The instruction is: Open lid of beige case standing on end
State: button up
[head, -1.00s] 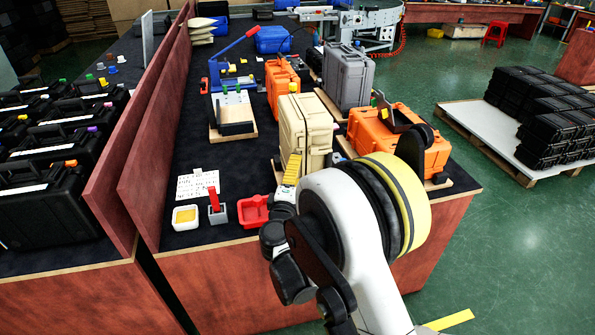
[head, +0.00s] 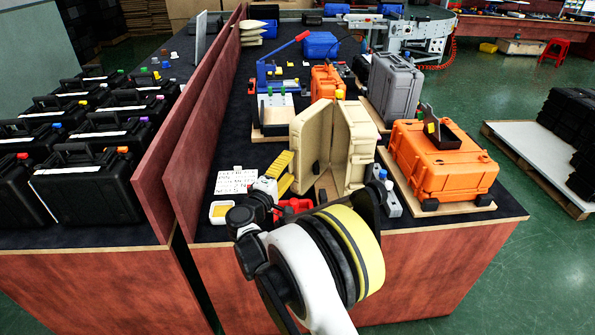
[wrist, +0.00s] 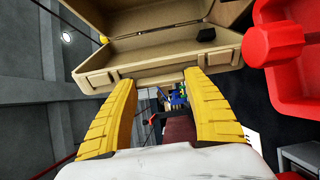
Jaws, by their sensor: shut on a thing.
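The beige case (head: 352,135) stands on end on the bench in the head view. Its two halves are swung apart like a book, and the hollow inside faces my side. My gripper (head: 284,172) is at the near left of the left half, with its yellow fingers low beside it. In the wrist view, the case's rim and hollow inside (wrist: 150,45) fill the top. The yellow fingers (wrist: 158,82) are apart, with their tips at the rim of the lid. The exact contact is partly hidden by the fingers.
An orange case (head: 440,165) lies to the right and a grey case (head: 392,85) stands behind. A red tray (head: 293,208) and a yellow-and-white box (head: 221,211) sit near the front edge. A white sheet (head: 238,181) lies left. A wooden partition (head: 200,120) bounds the left side.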

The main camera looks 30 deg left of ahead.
jog(key=shift+w+a, duration=0.25)
jog(key=shift+a, duration=0.15)
jog(key=o, duration=1.5)
jog(key=shift+d, duration=0.15)
jog(key=shift+c, duration=0.2)
jog(key=s, duration=1.2)
jog(key=shift+c, duration=0.3)
